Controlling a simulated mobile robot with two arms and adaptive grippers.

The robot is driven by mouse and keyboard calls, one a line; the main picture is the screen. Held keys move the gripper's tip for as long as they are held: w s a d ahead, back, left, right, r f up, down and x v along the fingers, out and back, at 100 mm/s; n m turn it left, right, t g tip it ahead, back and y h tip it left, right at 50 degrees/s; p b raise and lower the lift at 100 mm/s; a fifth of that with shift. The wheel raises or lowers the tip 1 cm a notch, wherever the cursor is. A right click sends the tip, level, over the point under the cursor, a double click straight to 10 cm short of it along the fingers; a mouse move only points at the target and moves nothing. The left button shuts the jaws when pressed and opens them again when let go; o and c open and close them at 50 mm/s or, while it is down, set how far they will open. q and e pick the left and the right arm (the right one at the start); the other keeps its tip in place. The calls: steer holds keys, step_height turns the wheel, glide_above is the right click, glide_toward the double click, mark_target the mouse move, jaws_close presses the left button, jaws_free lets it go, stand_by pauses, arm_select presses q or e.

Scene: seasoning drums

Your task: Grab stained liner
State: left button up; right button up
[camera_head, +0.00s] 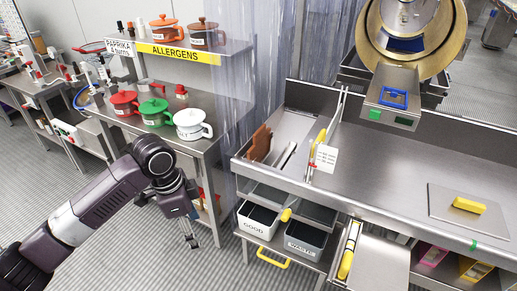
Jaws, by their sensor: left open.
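I cannot make out with certainty which thing is the stained liner. A brown, folded-looking item (260,142) stands in the left bay of the steel bench, and it may be the liner; its details are too small to tell. My left gripper (190,240) hangs pointing down at the end of my dark arm, left of the bench and in front of the shelf table. It is open, with nothing seen between its fingers, and well apart from the brown item. My right gripper does not show.
Bins marked GOOD (257,220) and WASTE (305,241) sit below the bench (372,172). A yellow block (469,205) lies on a board at right. Colored pots crowd the table under the ALLERGENS shelf (180,52). A clear strip curtain (243,60) hangs between.

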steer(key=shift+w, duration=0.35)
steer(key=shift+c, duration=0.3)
